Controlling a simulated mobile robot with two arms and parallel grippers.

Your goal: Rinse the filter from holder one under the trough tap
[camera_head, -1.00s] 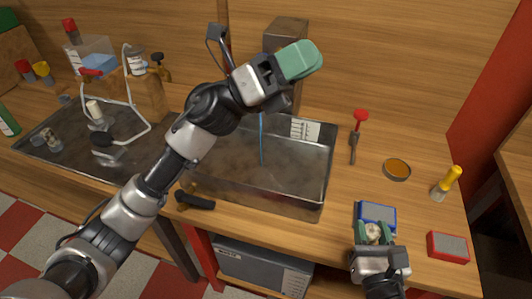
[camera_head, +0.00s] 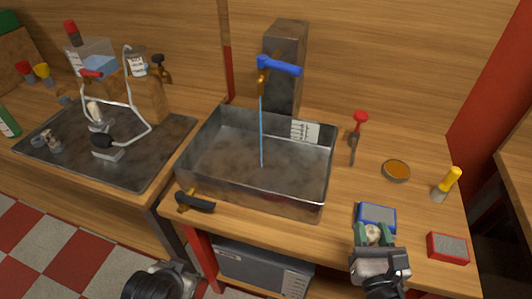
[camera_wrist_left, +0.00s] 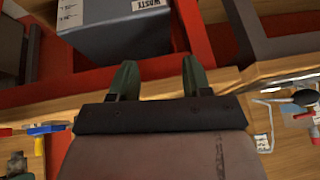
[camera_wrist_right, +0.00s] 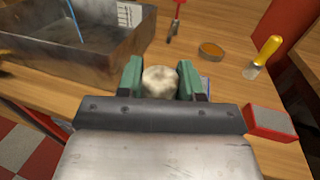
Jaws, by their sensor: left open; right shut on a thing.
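A pale, roundish filter (camera_wrist_right: 160,82) is between the green fingers of my right gripper (camera_wrist_right: 159,74), which is shut on it. In the head view my right gripper (camera_head: 374,236) holds it over the bench right of the trough, near a blue-rimmed pad (camera_head: 377,216). The metal trough (camera_head: 200,175) stands on the bench. The tap (camera_head: 263,78) has a blue lever (camera_head: 281,66), and a thin blue water stream (camera_head: 262,130) falls from it into the trough. My left gripper (camera_wrist_left: 160,72) is open and empty, low in front of the bench. I cannot tell which holder is holder one.
A dark tray (camera_head: 165,135) at left carries small holders and a white tube frame. A black-handled valve (camera_head: 195,202) is at the trough's front left corner. A red-rimmed pad (camera_head: 448,247), a yellow-handled brush (camera_head: 447,184) and an amber dish (camera_head: 396,170) lie right. A grey waste bin (camera_head: 262,268) stands below.

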